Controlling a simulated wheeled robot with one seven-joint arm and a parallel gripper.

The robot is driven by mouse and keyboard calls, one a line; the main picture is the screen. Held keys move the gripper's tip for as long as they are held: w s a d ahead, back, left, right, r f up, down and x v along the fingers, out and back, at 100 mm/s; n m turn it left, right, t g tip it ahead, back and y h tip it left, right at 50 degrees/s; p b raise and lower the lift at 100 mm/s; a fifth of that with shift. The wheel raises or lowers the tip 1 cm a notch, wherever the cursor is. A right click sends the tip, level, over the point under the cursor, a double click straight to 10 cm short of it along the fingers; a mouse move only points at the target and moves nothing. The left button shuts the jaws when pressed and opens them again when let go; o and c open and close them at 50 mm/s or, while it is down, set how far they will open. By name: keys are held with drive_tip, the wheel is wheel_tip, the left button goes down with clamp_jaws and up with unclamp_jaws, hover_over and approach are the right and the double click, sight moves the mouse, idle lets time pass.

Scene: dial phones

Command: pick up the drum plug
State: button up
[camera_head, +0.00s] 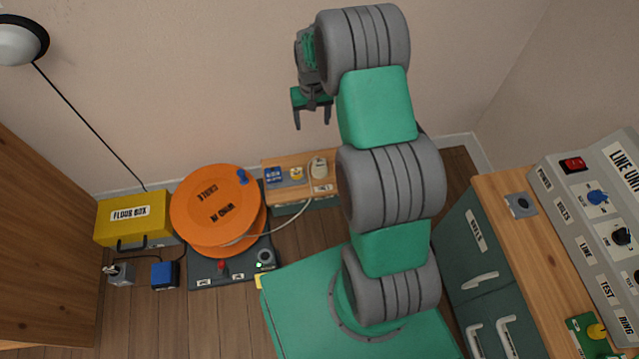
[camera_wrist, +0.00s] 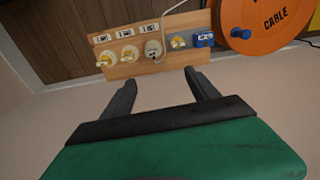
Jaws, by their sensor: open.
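The drum plug appears to be the pale plug (camera_head: 318,168) at the end of the light cable from the orange cable drum (camera_head: 213,206). It sits on the wooden socket board (camera_head: 290,195) against the wall. In the wrist view the plug (camera_wrist: 153,49) is seated in the middle of the board's row, with its cable rising from it. My gripper (camera_head: 312,116) is open and empty, high above the board and apart from it. In the wrist view its two fingers (camera_wrist: 160,82) point toward the board, with the plug beyond them. Labels near the plug are too small to read.
Beside the plug are yellow-and-white fittings (camera_wrist: 130,53) and a blue block (camera_wrist: 203,39). A yellow floor box (camera_head: 133,217) stands left of the drum. A cabinet with a control panel (camera_head: 600,200) stands at right. The air between gripper and board looks clear.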

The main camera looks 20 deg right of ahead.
sight(320, 161)
drive_tip(key=shift+g, duration=0.3)
drive_tip(key=d+f+b, duration=0.1)
drive_tip(key=f+b, duration=0.1)
drive_tip(key=f, duration=0.6)
drive_tip(key=w+d+f+b, duration=0.1)
drive_tip(key=f+b, duration=0.2)
drive_tip(key=f, duration=0.6)
drive_tip(key=d+f+b, duration=0.1)
drive_tip(key=f+b, duration=0.1)
drive_tip(key=f, duration=0.6)
drive_tip(key=shift+w+f+b, duration=0.2)
drive_tip(key=shift+f+b, duration=0.1)
drive_tip(key=shift+f, duration=0.1)
drive_tip(key=shift+r, duration=0.1)
clamp_jaws()
